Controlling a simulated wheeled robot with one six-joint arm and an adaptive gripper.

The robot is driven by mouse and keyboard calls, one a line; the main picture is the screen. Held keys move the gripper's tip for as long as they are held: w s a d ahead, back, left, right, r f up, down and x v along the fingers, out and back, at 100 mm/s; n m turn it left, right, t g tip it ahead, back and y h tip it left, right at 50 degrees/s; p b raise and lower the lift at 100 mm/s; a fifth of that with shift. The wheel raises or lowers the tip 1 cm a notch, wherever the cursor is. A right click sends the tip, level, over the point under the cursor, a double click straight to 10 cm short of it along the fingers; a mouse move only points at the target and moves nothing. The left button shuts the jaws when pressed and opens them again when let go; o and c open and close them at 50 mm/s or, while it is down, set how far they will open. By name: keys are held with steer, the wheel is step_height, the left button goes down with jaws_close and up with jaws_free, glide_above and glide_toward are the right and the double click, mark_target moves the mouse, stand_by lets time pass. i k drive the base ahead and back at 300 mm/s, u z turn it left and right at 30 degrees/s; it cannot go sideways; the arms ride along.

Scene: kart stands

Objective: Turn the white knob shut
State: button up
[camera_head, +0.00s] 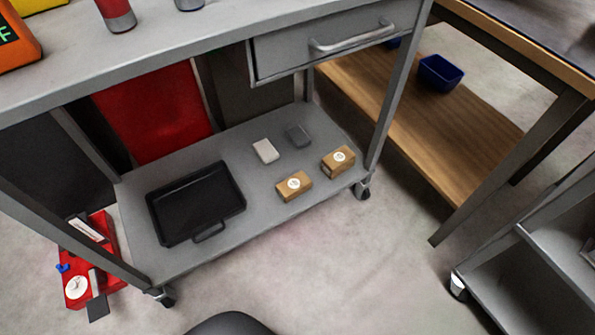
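A red device (77,262) sits on the floor at the lower left, beside the cart and partly behind its leg. It carries a round white part (76,287) that looks like a knob, and I cannot tell how far it is turned. A small blue part (62,268) sticks out at its left side, and a grey flat piece (97,308) lies at its lower end. My gripper is not in view. A dark rounded shape at the bottom edge may be part of me.
The grey cart's lower shelf (262,222) holds a black tray (165,212), two brown boxes (295,186) with round white marks, and two small blocks (265,151). A wooden-shelved bench (440,150) with a blue bin (440,73) and another cart (560,270) stand right. Floor between is clear.

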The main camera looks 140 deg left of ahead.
mark_target(73, 284)
steer(key=z, duration=5.75)
steer(key=k, duration=0.2)
steer(key=u, duration=0.05)
